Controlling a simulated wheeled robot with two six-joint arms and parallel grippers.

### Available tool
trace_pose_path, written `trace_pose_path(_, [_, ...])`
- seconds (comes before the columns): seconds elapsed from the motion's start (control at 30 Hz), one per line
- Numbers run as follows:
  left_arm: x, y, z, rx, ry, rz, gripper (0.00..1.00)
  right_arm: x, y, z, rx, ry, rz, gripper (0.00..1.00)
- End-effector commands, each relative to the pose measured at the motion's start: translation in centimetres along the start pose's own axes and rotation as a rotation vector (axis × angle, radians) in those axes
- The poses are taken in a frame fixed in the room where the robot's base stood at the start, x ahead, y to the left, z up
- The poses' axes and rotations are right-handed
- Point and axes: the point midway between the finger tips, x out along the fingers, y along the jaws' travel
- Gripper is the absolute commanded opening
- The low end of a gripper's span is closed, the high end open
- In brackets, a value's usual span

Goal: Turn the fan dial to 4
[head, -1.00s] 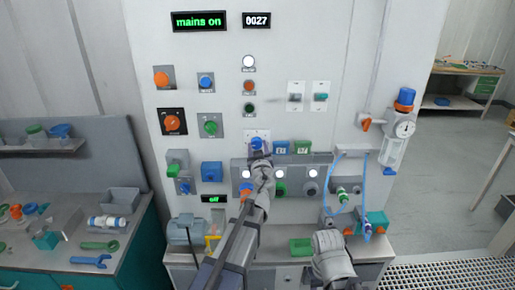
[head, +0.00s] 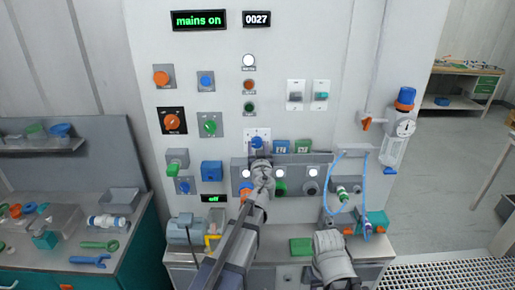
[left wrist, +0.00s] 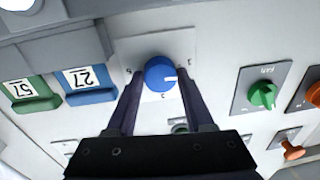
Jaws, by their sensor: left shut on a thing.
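The dial is a round blue knob (head: 257,142) on a white scale plate (head: 249,133), in the middle of the wall panel. In the left wrist view the blue knob (left wrist: 161,74) shows a white mark on its right side. A figure that looks like 3 stands below it; the other scale figures are covered or too small to read. My left gripper (left wrist: 160,82) has one finger on each side of the knob and is shut on it. In the head view my left arm hides the fingertips. Of my right arm only a link shows, at lower middle; its gripper cannot be made out.
Blue and green tags (left wrist: 90,82) sit close beside the dial. A green knob (head: 210,126) and an orange knob (head: 172,122) are on the panel to its left. A grey strip with lamps (head: 240,162) lies just below. A blue hose loop (head: 333,185) hangs at right.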

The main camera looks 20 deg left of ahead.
Motion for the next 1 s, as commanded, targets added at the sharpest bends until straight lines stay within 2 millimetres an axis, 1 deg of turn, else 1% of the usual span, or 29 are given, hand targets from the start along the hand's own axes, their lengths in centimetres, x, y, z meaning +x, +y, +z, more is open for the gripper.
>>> trace_pose_path(0.4, [0.0, -0.1, 0.2, 0.395, 0.029, 0.004, 0.00, 0.7, -0.1, 0.0, 0.000, 0.000, 0.000, 0.50])
trace_pose_path(1.0, [0.0, -0.2, 0.2, 0.964, 0.071, 0.014, 0.00, 1.3, -0.1, -0.1, 0.000, 0.000, 0.000, 0.50])
